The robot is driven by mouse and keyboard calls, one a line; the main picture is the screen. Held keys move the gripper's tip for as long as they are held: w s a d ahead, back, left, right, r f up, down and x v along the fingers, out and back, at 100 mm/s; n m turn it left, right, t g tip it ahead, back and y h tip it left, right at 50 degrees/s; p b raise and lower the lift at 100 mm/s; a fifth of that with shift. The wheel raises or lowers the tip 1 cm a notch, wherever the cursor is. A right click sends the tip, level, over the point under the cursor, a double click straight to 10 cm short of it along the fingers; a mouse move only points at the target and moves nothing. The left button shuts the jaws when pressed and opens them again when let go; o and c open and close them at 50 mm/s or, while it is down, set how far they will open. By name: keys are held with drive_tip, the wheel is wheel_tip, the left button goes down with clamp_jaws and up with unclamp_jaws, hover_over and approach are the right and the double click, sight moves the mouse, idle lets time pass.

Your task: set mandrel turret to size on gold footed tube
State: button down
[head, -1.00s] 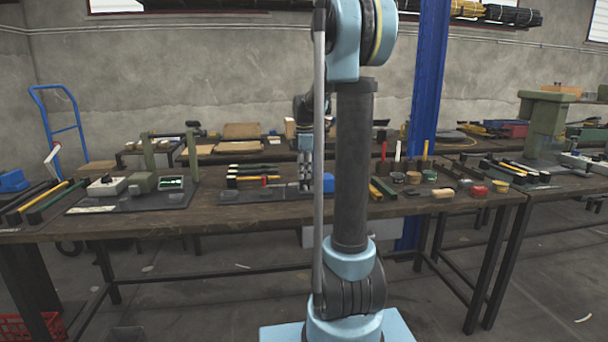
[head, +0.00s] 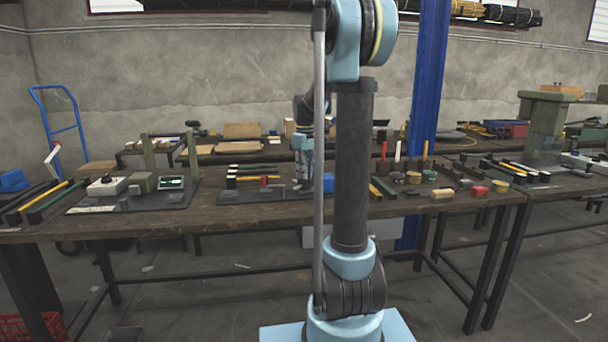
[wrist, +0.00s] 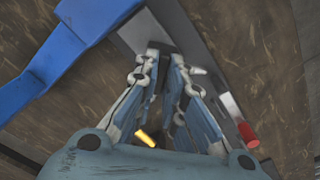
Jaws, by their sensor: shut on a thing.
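My gripper (head: 303,184) is low over the dark mat in the middle of the bench. In the wrist view my gripper (wrist: 166,56) has its fingertips close together on a small dark part (wrist: 170,46); the fingers mostly cover it, and I cannot tell if it is the mandrel turret. A yellow piece (wrist: 145,138) shows beside the finger linkages, possibly the gold tube; its foot is not visible. A red cylinder (wrist: 248,134) is on the end of a grey bar.
A blue block (head: 328,182) stands close right of my gripper; a large blue shape (wrist: 70,50) fills the wrist view's upper left. A station with green posts (head: 148,150) and a lit display is left. Colored pots (head: 429,176) and tools are right.

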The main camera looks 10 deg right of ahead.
drive_tip(key=m, duration=0.4)
drive_tip(key=shift+w+m, duration=0.15)
drive_tip(key=shift+m, duration=1.75)
drive_tip(key=c, duration=1.7)
unclamp_jaws()
drive_tip(key=shift+r, duration=0.1)
wheel_tip(320, 180, up, 12)
drive_tip(key=shift+f, duration=0.15)
